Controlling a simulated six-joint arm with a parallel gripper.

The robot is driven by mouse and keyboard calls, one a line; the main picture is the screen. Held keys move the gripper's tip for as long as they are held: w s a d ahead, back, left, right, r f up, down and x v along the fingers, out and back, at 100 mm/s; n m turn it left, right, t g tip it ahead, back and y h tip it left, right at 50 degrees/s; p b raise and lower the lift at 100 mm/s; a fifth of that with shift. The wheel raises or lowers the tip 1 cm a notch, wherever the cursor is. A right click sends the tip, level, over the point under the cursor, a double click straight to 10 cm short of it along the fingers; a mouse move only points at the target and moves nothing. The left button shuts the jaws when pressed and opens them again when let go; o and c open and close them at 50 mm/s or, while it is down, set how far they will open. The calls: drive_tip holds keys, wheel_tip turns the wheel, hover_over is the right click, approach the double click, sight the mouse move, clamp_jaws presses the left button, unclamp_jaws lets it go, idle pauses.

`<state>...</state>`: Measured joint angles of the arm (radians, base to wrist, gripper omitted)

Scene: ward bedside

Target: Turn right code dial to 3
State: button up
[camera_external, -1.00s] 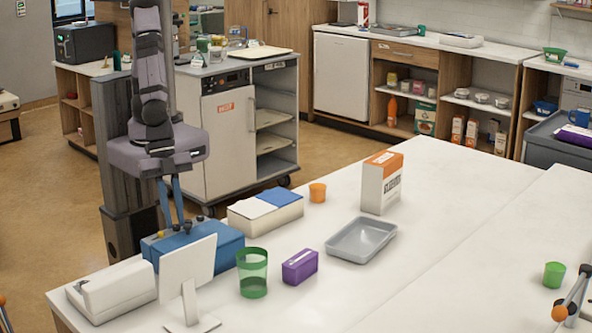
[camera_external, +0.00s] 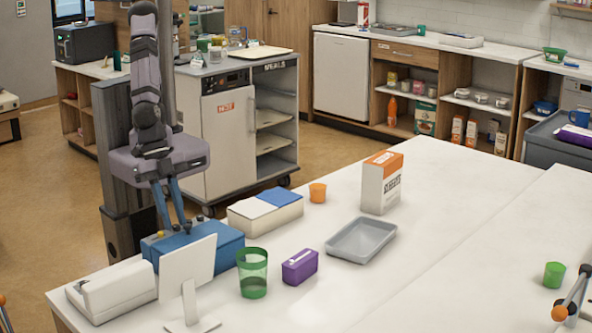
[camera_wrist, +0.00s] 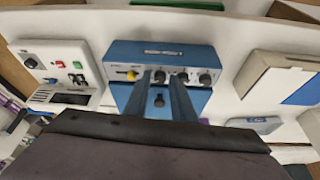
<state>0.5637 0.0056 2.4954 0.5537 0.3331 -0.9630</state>
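The blue box (camera_external: 205,243) stands on the white table, behind the white panel in the external view. In the wrist view its face (camera_wrist: 158,52) carries a yellow knob (camera_wrist: 132,75) and a row of dark dials, among them a middle dial (camera_wrist: 182,77) and a rightmost dial (camera_wrist: 204,79). Another dark knob (camera_wrist: 158,100) sits nearer. My gripper (camera_external: 174,225) points down over the box, its blue fingers apart and empty. In the wrist view the fingertips (camera_wrist: 160,77) lie around the left dark dial. Contact and dial numbers cannot be made out.
A white panel on a stand (camera_external: 188,275) and a white device (camera_external: 112,290) stand close to the box. A white-and-blue box (camera_external: 265,212), green cup (camera_external: 252,275) and purple box (camera_external: 300,266) are to its right. The table's right part is mostly clear.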

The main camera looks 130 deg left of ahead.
drive_tip(key=shift+d+f+n+y+b, duration=0.15)
drive_tip(key=shift+n+y+b, duration=0.3)
drive_tip(key=shift+n, duration=0.75)
drive_tip(key=shift+d+r+n+y, duration=0.1)
drive_tip(key=shift+n+y, duration=0.15)
drive_tip(key=shift+n, duration=0.35)
drive_tip(key=shift+d+r+n+y, duration=0.1)
drive_tip(key=shift+n+y, duration=0.1)
drive_tip(key=shift+n, duration=0.4)
drive_tip(key=n+y+p, duration=0.1)
drive_tip(key=n+p, duration=0.1)
drive_tip(key=n+g+p, duration=0.1)
drive_tip(key=n+p, duration=0.1)
drive_tip(key=n, duration=0.1)
drive_tip(key=shift+w+d+r+y, duration=0.15)
drive_tip(key=shift+w+y, duration=0.05)
drive_tip(key=shift+y, duration=0.2)
drive_tip(key=shift+d+r, duration=0.2)
drive_tip(key=shift+r, duration=0.05)
drive_tip(key=b+v, duration=0.2)
drive_tip(key=v, duration=0.4)
drive_tip(key=s+f+m+g+h+p, duration=0.3)
drive_tip(key=s+m, duration=0.4)
drive_tip(key=m, duration=1)
drive_tip(key=a+r+n+p, duration=0.4)
drive_tip(key=a, duration=0.4)
drive_tip(key=a+r+n+p, duration=0.4)
drive_tip(key=a+r+p, duration=0.1)
drive_tip(key=a, duration=0.4)
drive_tip(key=shift+g, duration=0.3)
